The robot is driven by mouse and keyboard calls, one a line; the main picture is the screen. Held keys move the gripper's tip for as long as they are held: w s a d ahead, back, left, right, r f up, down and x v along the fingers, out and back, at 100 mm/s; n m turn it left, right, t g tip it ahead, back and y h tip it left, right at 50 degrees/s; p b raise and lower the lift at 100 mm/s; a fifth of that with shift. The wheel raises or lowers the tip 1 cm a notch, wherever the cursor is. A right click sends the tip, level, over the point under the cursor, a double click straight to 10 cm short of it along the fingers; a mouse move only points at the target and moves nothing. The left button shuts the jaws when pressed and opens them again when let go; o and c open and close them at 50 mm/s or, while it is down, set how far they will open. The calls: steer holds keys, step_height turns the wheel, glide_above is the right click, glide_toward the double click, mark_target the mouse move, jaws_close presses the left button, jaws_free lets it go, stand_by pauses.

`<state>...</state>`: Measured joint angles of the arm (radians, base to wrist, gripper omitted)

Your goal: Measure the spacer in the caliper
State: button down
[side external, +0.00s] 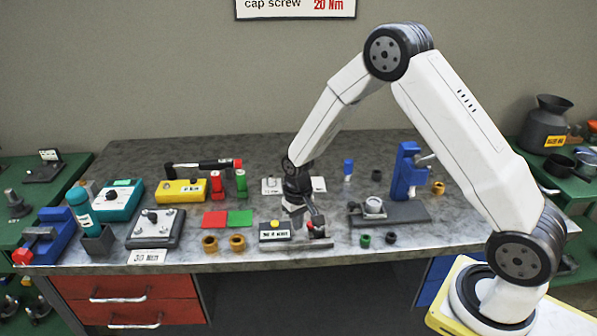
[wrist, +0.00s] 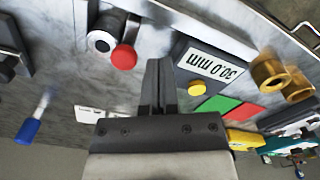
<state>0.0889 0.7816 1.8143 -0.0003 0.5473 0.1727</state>
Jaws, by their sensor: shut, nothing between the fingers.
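The caliper has a dark readout box (side external: 275,232) with a yellow button at the front middle of the bench. In the wrist view its readout (wrist: 213,66) shows 30.0 mm, upside down. A red knob (wrist: 124,57) sits beside a grey ring-like piece (wrist: 101,41) with a dark centre, which may be the spacer. I cannot tell whether it touches the caliper's jaws. My gripper (wrist: 160,68) is shut and empty, above the bench between the red knob and the readout box. In the side view my gripper (side external: 313,218) partly hides the caliper.
Red (side external: 214,219) and green (side external: 240,217) pads lie left of the caliper, with two brass rings (side external: 237,242) in front. Dark and green rings (side external: 365,240) lie near the front edge. A blue-handled tool (side external: 348,169) stands behind.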

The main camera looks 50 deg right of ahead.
steer(key=shift+r, duration=0.2)
steer(key=shift+r, duration=2.85)
steer(key=s+a+r+n+t, duration=0.1)
steer(key=s+a+r, duration=0.1)
steer(key=s, duration=0.6)
steer(key=s+a+r+n+t, duration=0.1)
steer(key=s+r, duration=0.3)
steer(key=s, duration=0.4)
steer(key=shift+s+a+r+n+t, duration=0.15)
steer(key=shift+a+n+t, duration=0.15)
steer(key=shift+a+n, duration=0.2)
